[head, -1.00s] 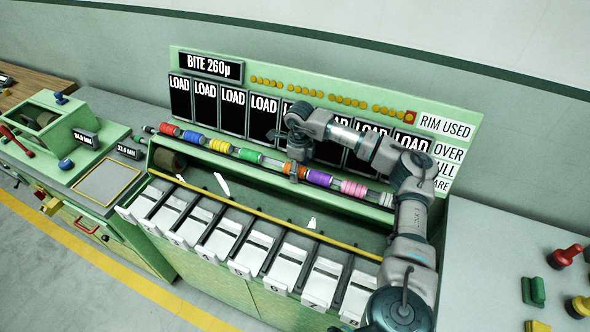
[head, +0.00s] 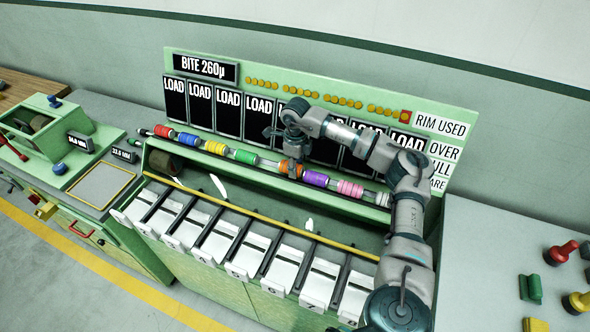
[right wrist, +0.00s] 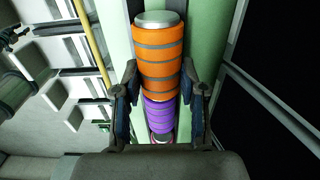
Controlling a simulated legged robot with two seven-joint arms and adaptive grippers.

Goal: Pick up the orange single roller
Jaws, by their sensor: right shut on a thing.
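The orange roller (head: 290,169) is in the row of coloured rollers along the back of the green bench. My right gripper (head: 291,163) is over it in the head view and partly hides it. In the right wrist view the orange roller (right wrist: 158,57) shows dark bands and a pale end cap. The two fingers of my right gripper (right wrist: 159,76) are on either side of it, shut on it. The purple roller (right wrist: 159,115) lies in line just past the orange one. I cannot tell whether the orange roller is clear of its rest. My left gripper is not in view.
A green roller (head: 245,156) and a pink roller (head: 350,188) are in the same row. A panel of black LOAD signs (head: 229,111) stands behind. White numbered chutes (head: 245,258) line the front. A yellow rail (head: 260,218) runs before the row.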

